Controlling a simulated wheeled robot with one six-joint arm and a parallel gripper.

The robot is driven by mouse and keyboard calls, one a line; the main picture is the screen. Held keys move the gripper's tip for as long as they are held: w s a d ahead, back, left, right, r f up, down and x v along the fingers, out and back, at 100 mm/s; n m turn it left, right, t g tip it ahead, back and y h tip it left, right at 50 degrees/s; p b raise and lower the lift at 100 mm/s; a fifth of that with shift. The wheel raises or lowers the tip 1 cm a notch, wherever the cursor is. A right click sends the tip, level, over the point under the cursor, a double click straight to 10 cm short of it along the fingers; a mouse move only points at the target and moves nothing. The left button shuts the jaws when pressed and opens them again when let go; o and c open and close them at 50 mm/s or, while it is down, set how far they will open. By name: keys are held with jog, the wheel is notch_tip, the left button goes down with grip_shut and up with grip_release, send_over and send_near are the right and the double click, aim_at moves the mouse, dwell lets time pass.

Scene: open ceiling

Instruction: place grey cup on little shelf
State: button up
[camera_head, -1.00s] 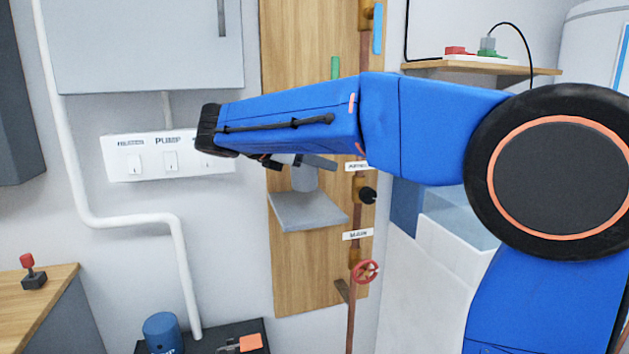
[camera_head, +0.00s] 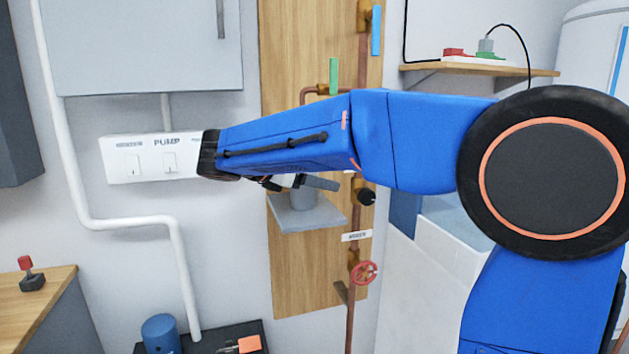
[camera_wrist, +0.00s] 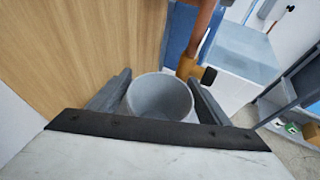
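The grey cup (camera_head: 304,202) is upright at the little shelf (camera_head: 288,222), a small grey ledge on the wooden panel. Its base appears to be at or very near the shelf surface; my arm partly hides its top. In the wrist view, the open mouth of the cup (camera_wrist: 160,97) lies between the two dark fingers of my gripper (camera_wrist: 160,92). The fingers sit close against both sides, and my gripper looks shut on the cup. The head view shows my gripper (camera_head: 300,182) just above the shelf, partly hidden.
A copper pipe (camera_head: 351,310) with a black knob (camera_head: 366,197) and a red valve wheel (camera_head: 364,273) runs just right of the shelf. A white switch panel (camera_head: 150,160) is on the wall at left. A wooden side shelf (camera_head: 480,69) is at upper right.

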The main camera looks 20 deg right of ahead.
jog(key=shift+r, duration=0.15)
jog(key=v, duration=1.2)
